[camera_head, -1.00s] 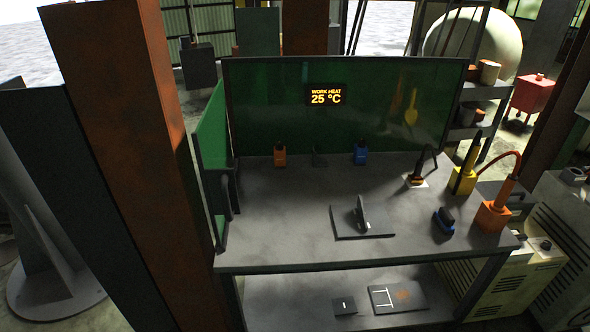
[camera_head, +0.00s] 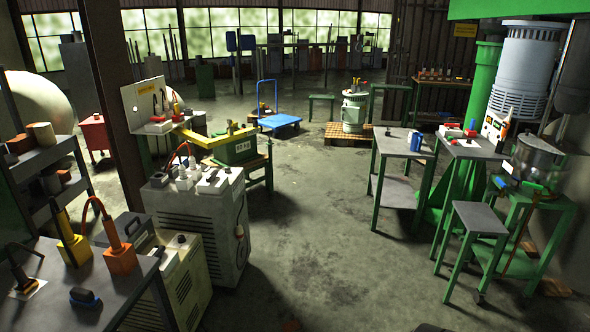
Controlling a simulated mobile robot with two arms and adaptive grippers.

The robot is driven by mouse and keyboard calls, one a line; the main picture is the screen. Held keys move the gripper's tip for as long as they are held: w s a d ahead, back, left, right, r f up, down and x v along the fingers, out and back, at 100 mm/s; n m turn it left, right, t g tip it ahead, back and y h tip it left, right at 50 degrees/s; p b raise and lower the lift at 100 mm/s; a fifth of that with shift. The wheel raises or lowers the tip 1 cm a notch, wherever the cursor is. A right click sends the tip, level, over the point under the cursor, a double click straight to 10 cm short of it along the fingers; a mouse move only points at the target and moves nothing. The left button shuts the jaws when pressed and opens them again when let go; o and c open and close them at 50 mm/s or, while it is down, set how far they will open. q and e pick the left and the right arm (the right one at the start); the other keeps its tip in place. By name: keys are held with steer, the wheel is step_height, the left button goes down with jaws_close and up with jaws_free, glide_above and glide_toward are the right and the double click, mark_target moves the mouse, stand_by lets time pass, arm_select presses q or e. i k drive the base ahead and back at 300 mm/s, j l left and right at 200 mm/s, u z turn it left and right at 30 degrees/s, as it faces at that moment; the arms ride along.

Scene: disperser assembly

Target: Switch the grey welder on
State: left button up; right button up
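A large light-grey boxy machine (camera_head: 200,230) with dark vent slots stands on the floor left of centre; it looks like the grey welder. Several small fittings sit on its top, and a round knob-like part (camera_head: 239,231) shows on its right side. A lower cream machine (camera_head: 182,283) stands in front of it, beside the workbench. I cannot tell from here whether either machine is on, and no switch is clear.
The workbench (camera_head: 62,310) at the lower left carries yellow and orange tool holders. Open concrete floor (camera_head: 315,230) lies right of the grey machine. Green-legged tables (camera_head: 402,142) and a stool (camera_head: 480,218) stand at the right, and a blue cart (camera_head: 278,121) stands farther back.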

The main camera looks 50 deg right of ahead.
mark_target(211, 178)
steer(key=z, duration=1.1)
steer(key=i+l+z, duration=0.15)
steer(key=i, duration=0.15)
steer(key=i+z, duration=0.15)
steer(key=i, duration=0.15)
steer(key=i+l+z, duration=0.1)
steer(key=i, duration=0.85)
steer(key=i+l+z, duration=0.15)
steer(key=i, duration=0.85)
steer(key=i+u, duration=0.4)
steer(key=i+l+u, duration=0.15)
steer(key=u, duration=0.2)
steer(key=i+l+u, duration=0.25)
steer(key=u, duration=0.15)
steer(key=i+l+u, duration=0.2)
steer(key=u, duration=0.15)
steer(key=l, duration=0.1)
